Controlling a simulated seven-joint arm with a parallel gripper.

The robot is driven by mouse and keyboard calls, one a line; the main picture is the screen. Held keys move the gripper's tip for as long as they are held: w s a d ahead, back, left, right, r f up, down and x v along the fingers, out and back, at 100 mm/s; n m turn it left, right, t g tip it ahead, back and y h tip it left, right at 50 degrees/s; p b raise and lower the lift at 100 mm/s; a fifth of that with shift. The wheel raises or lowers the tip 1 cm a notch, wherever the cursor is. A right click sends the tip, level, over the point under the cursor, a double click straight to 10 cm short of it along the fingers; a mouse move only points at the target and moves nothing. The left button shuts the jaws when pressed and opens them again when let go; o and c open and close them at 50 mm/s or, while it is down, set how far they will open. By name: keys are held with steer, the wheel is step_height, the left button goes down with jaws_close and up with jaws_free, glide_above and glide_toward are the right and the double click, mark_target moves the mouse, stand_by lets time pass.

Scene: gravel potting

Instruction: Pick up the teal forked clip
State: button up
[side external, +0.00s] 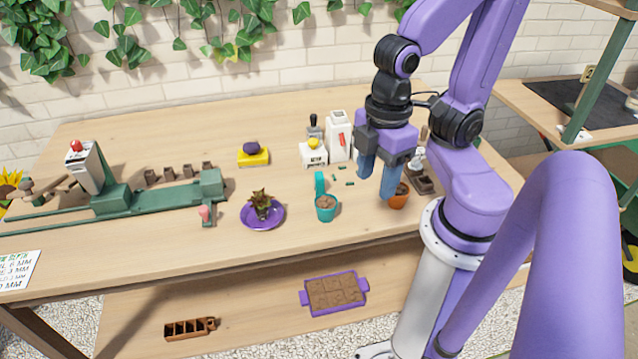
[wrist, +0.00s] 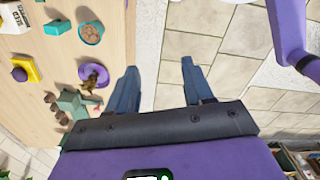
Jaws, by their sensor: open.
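A teal upright piece (side external: 319,181), which may be the forked clip, stands just behind a small teal pot (side external: 325,207) of brown soil or gravel. In the wrist view the teal piece (wrist: 57,27) shows beside the pot (wrist: 91,33); no fork shape can be made out. Several small dark green bits (side external: 340,178) lie on the bench to its right. My gripper (side external: 377,190) is open and empty, pointing down, right of the teal pot in the side view. In the wrist view its fingers (wrist: 159,66) appear over paving, beside the bench edge.
An orange pot (side external: 399,196) shows partly behind my fingers. A purple saucer (side external: 262,222) with a plant sits left of the teal pot. White containers (side external: 338,137) and a yellow block (side external: 253,158) stand behind. A green rail fixture (side external: 120,205) occupies the left bench.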

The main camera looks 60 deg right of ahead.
steer(key=o, duration=0.3)
